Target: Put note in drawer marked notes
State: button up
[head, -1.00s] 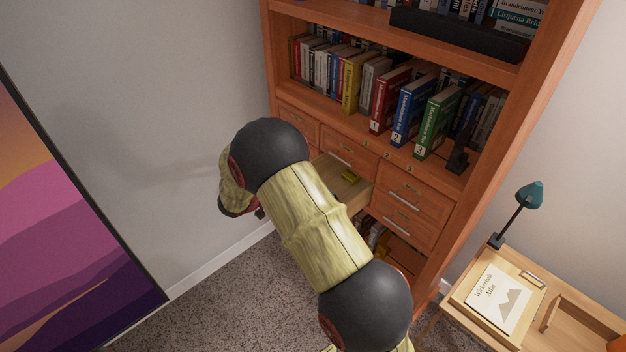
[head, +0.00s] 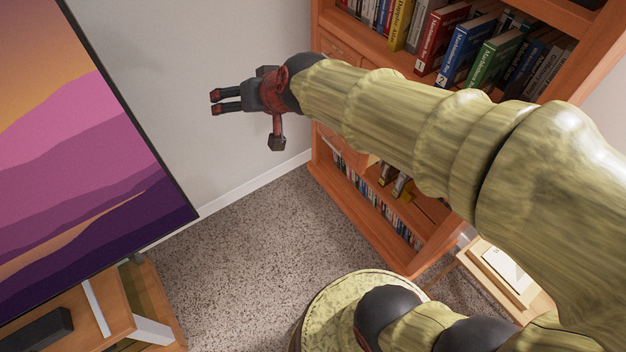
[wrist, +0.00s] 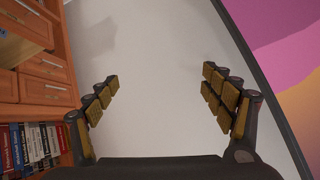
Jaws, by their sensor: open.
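My gripper (head: 213,103) is stretched out in front of the pale wall, left of the wooden bookcase. In the wrist view my gripper (wrist: 166,97) has its fingers spread wide with nothing between them. Drawer fronts with silver handles (wrist: 47,64) show at the left of the wrist view. One drawer (wrist: 25,22) at the upper left corner appears pulled out, with pale wood beside it. In the head view my arm hides most of the drawers.
The bookcase (head: 345,185) stands at the right, with books on its shelves. A large purple and orange picture (head: 85,120) is at the left, above a wooden stand (head: 150,290). A side table (head: 480,280) is at lower right. Carpet between them (head: 235,230) is clear.

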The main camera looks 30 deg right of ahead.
jog(key=s+d+f+n+g+h, duration=0.1)
jog(key=s+f+g, duration=0.1)
jog(key=s, duration=0.9)
jog(key=s+d+f+n+g, duration=0.1)
jog(key=s+d+f+g, duration=0.1)
jog(key=s, duration=0.9)
jog(key=shift+d+f+n+h, duration=0.3)
jog(key=shift+f+h, duration=0.1)
jog(key=shift+c, duration=0.5)
